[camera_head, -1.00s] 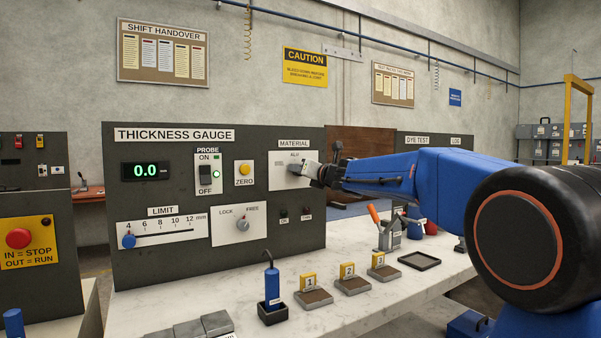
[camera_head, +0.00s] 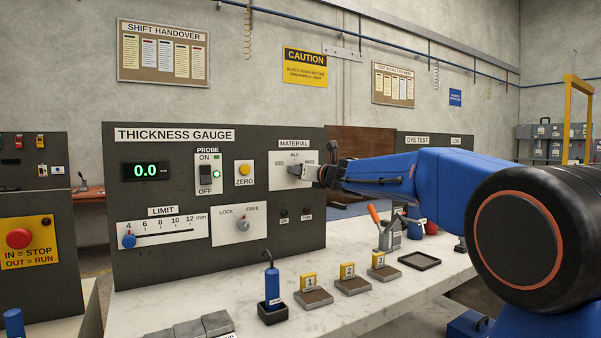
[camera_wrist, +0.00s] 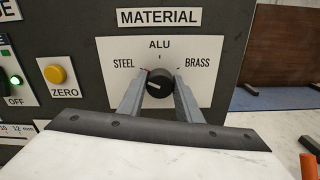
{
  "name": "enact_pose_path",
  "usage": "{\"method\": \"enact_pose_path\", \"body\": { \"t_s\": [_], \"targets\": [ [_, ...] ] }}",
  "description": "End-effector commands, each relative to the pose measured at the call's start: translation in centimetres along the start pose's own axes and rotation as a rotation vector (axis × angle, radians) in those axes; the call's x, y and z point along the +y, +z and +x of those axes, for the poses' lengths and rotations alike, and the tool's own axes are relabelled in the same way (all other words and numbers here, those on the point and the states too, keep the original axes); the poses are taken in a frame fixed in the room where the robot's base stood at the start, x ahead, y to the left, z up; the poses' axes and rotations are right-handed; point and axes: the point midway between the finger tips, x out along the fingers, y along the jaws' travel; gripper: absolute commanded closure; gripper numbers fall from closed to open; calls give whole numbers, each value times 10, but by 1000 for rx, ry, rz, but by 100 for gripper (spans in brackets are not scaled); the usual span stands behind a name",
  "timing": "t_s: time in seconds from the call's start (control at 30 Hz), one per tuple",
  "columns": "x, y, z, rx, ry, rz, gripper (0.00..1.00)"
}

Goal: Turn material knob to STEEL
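The material knob (camera_wrist: 159,84) is round and black with a white pointer line, on a white plate (camera_wrist: 112,50) marked STEEL, ALU and BRASS. The line appears to point left, toward the STEEL side, though it is small. My gripper (camera_wrist: 160,76) faces the panel, with one grey finger on each side of the knob. Both fingertips appear to touch the knob's sides. In the head view my gripper (camera_head: 300,171) is at the plate (camera_head: 281,178) and hides the knob.
The ZERO button (camera_wrist: 55,75) and PROBE switch (camera_head: 205,173) are left of the plate. The LOCK/FREE knob (camera_head: 243,225) is below. Numbered blocks (camera_head: 352,284) and a blue probe (camera_head: 272,286) stand on the white bench (camera_head: 400,300).

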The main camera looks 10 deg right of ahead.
Motion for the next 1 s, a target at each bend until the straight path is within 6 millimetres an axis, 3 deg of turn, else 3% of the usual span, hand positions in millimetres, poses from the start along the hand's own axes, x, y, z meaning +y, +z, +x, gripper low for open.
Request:
{"method": "enact_pose_path", "body": {
  "t_s": [0.07, 0.47, 0.67, 1.0],
  "targets": [
    [0, -1, 0, 2, 0, 0, 51],
    [0, 1, -6, -2, 0, 0, 51],
    [0, 2, -32, -3, -1, 0, 51],
    [0, 1, -94, -2, -2, 0, 51]
  ]
}}
